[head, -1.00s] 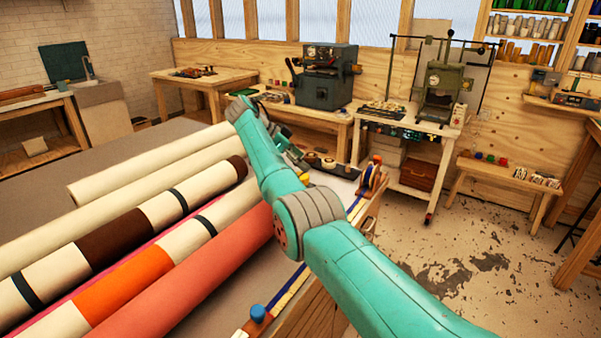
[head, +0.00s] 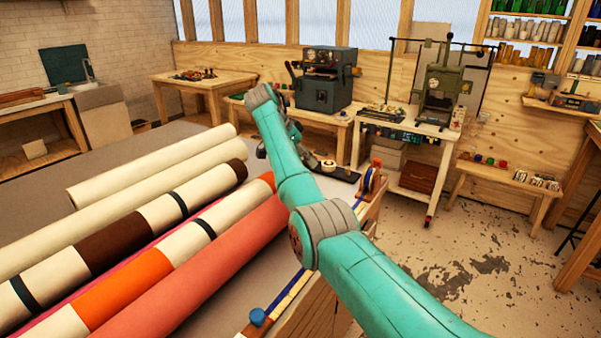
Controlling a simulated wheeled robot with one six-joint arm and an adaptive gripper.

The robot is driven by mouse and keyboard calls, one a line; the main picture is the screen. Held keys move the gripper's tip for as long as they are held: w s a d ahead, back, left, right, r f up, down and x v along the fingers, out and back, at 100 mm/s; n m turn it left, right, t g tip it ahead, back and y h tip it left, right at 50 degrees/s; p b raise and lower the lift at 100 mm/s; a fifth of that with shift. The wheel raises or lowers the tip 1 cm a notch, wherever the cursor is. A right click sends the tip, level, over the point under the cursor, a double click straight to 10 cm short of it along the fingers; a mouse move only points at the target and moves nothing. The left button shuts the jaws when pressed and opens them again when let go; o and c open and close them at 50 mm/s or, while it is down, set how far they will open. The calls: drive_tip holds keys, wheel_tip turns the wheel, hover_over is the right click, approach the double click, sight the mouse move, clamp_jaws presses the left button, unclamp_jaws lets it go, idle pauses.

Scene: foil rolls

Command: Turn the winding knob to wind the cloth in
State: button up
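Several long foil or cloth rolls lie side by side on the large table: cream (head: 150,165), brown-and-cream banded (head: 115,240), orange-and-cream banded (head: 115,295) and coral red (head: 190,282). A blue knob (head: 257,317) stands at the table's near edge. I cannot tell whether it is the winding knob. My arm reaches across the right side of the table, beyond the ends of the rolls. Only dark parts of my gripper (head: 263,150) show beside the far arm link. Its fingers and anything at them are hidden.
An orange-topped holder (head: 374,177) stands at the table's right edge, close to my arm. A black strip with small round items (head: 338,172) lies beyond my arm. Machines stand on the benches behind (head: 325,78). The floor at right (head: 480,250) is clear.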

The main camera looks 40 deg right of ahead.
drive_tip(key=shift+s+d+f+n+t+y, duration=0.1)
drive_tip(key=shift+d+f+n+t+y, duration=0.15)
drive_tip(key=shift+f+n+t, duration=0.25)
drive_tip(key=shift+d+f+n+t+y, duration=0.25)
drive_tip(key=shift+f+n+t, duration=0.05)
drive_tip(key=shift+n, duration=0.4)
drive_tip(key=shift+s+d+f+n+t+y, duration=0.1)
drive_tip(key=shift+f+n+t+y, duration=0.15)
drive_tip(key=shift+n, duration=0.25)
drive_tip(key=shift+d+f+n+t+y, duration=0.15)
drive_tip(key=shift+n+t, duration=0.1)
drive_tip(key=shift+n, duration=0.25)
drive_tip(key=shift+s+f+n+t+y, duration=0.15)
drive_tip(key=shift+n+t, duration=0.2)
drive_tip(key=shift+n, duration=0.2)
drive_tip(key=shift+s+n+t+y, duration=0.15)
drive_tip(key=shift+n+t, duration=0.2)
drive_tip(key=shift+n, duration=0.2)
drive_tip(key=shift+s+n+t+y, duration=0.25)
drive_tip(key=shift+n+t+y, duration=0.25)
drive_tip(key=shift+n, duration=0.5)
drive_tip(key=s+a+r+n+t+y, duration=0.35)
drive_tip(key=s+n+t, duration=0.3)
drive_tip(key=n, duration=0.35)
drive_tip(key=shift+g+h, duration=0.35)
drive_tip(key=shift+g, duration=0.1)
drive_tip(key=x, duration=1)
drive_tip(key=shift+w+f, duration=0.25)
drive_tip(key=c, duration=1.2)
